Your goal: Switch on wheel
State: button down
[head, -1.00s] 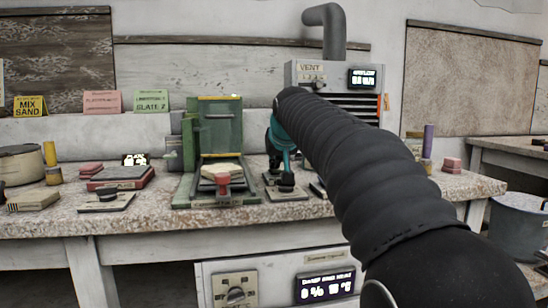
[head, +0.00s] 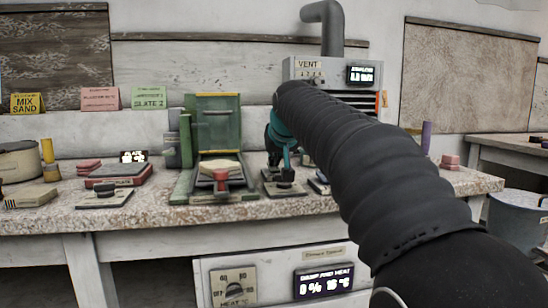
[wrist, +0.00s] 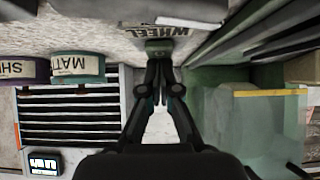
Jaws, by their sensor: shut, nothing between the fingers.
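A plate lettered WHEEL (wrist: 178,31) shows upside down at the top of the wrist view, on the bench top. A small switch block (wrist: 158,46) sits beside the lettering, right at my fingertips. In the head view a dark switch on a pale base (head: 284,190) stands on the bench right of the green machine. My gripper (wrist: 158,64) is shut and empty, its tips at or just over the block; I cannot tell whether they touch. In the head view my gripper (head: 284,166) points down over that switch, partly hidden by my arm.
The green machine (head: 217,125) stands close left of my gripper. The grey VENT unit (head: 309,70) is behind my arm. A similar switch plate (head: 104,198) and a red scale (head: 118,176) lie farther left. A HEAT knob panel (head: 234,287) is below the bench top.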

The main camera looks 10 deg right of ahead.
aim_at(276, 170)
jog(key=r+p, duration=0.1)
jog(key=r, duration=0.1)
jog(key=s+r+p, duration=0.1)
jog(key=r+p, duration=0.1)
jog(key=shift+r, duration=0.4)
jog(key=f+v, duration=0.1)
jog(key=v, duration=0.8)
jog(key=shift+s, duration=0.45)
